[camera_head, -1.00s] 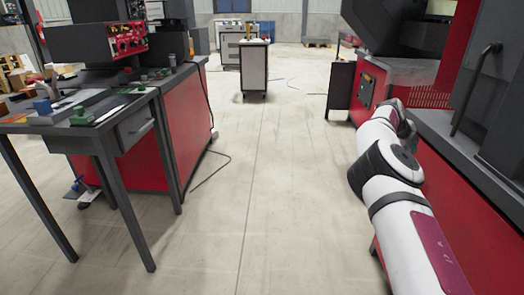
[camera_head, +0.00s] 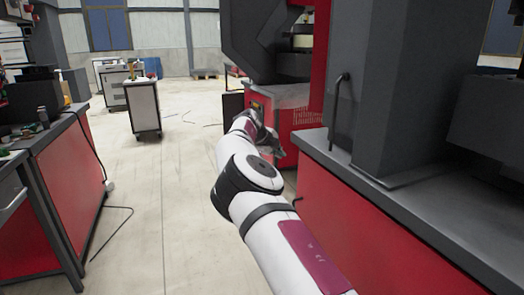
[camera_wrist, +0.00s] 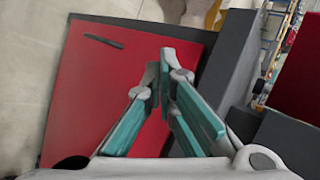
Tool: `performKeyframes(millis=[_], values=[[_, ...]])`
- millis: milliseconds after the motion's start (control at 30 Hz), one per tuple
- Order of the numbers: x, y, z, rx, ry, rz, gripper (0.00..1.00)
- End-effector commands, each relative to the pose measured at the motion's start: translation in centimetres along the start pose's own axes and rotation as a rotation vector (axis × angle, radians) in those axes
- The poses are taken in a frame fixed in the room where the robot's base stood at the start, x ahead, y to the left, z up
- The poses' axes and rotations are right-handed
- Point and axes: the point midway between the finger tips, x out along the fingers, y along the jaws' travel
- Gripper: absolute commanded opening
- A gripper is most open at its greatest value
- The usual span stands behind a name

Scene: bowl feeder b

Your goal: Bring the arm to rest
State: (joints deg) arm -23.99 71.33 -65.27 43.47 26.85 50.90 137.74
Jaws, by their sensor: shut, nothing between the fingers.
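My gripper (camera_wrist: 160,80) shows in the wrist view with its teal-lined fingers drawn together at the tips and nothing between them. Behind it in that view is a red panel (camera_wrist: 85,105) with a dark handle-like slot, edged by dark grey surfaces. In the head view my white arm reaches forward from the bottom middle, alongside the red machine base (camera_head: 350,225) on the right. The far end of the arm is small there, and the fingers cannot be made out clearly.
A grey machine top (camera_head: 410,190) with a black handle (camera_head: 337,105) stands close right of my arm. A red and grey machine (camera_head: 290,120) is ahead. A workbench (camera_head: 60,180) is at left, and a wheeled cabinet (camera_head: 145,107) stands farther back.

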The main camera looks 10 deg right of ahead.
Motion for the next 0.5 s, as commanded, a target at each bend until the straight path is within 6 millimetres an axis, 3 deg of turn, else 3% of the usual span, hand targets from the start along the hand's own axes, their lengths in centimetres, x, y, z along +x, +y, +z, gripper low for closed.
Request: performKeyframes(millis=[167, 333, 500], values=[[-0.7, -1.8, -2.3, 0.000, 0.013, 0.032, 0.00], [-3.0, -4.7, -8.8, -0.042, 0.028, 0.150, 0.00], [-6.3, -5.3, -15.3, -0.142, -0.011, 0.305, 0.00]])
